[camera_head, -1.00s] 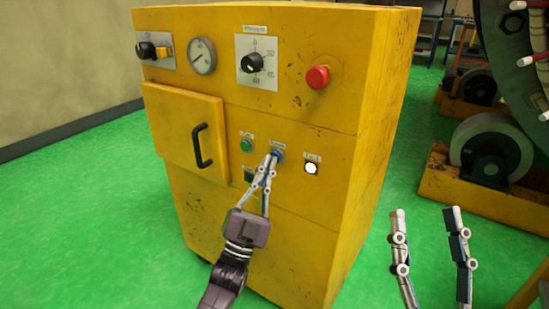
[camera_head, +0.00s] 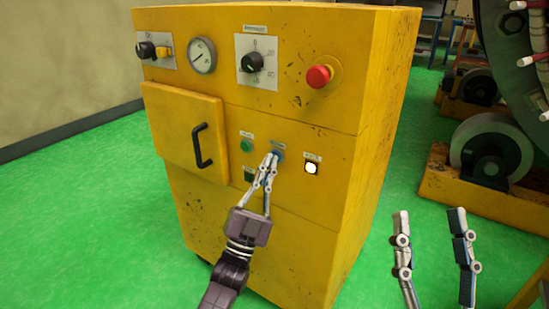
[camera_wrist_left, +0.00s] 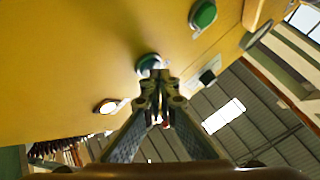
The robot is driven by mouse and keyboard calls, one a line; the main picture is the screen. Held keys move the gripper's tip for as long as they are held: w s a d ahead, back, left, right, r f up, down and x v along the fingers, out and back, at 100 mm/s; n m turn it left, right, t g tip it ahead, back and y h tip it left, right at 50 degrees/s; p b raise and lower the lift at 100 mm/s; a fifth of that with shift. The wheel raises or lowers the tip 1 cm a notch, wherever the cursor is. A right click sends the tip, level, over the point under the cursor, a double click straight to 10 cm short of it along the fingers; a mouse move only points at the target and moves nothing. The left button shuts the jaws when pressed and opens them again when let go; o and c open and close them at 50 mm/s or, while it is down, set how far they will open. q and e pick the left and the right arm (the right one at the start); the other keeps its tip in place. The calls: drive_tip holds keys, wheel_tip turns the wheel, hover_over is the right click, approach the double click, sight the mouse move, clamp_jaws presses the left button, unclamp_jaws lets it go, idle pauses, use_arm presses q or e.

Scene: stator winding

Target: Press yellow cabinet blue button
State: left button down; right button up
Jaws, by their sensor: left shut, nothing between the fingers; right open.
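The yellow cabinet (camera_head: 250,225) stands upright in the middle of the head view. Its blue button (camera_head: 279,154) is on the front panel, partly hidden behind my left fingertips; it also shows in the left wrist view (camera_wrist_left: 149,62). My left gripper (camera_head: 272,159) is shut and empty, with its fingertips at the blue button. In the left wrist view the fingertips (camera_wrist_left: 158,76) overlap the button's lower edge; I cannot tell whether it is pushed in. My right gripper (camera_head: 430,212) is open and empty at the lower right, apart from the cabinet.
A green button (camera_head: 246,145) is left of the blue one, and a lit white button (camera_head: 311,168) is right of it. A red knob (camera_head: 318,77) is above. A door handle (camera_head: 201,146) sticks out at the left. Rollers (camera_head: 490,150) on a yellow base stand at the right.

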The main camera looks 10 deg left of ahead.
drive_tip(key=shift+s+r+y, duration=0.1)
drive_tip(key=shift+r+y, duration=0.1)
drive_tip(key=shift+y, duration=0.1)
drive_tip(key=shift+r, duration=0.15)
use_arm(q)
drive_tip(key=shift+s+a+p, duration=0.25)
drive_tip(key=shift+s+p, duration=0.2)
drive_tip(key=shift+s, duration=0.25)
use_arm(e)
drive_tip(key=w+f, duration=0.1)
drive_tip(key=w+f+g, duration=0.1)
drive_tip(key=w+f+g+h, duration=0.1)
drive_tip(key=f, duration=0.1)
drive_tip(key=shift+a+f, duration=0.1)
drive_tip(key=shift+a, duration=0.05)
drive_tip(key=shift+g, duration=0.3)
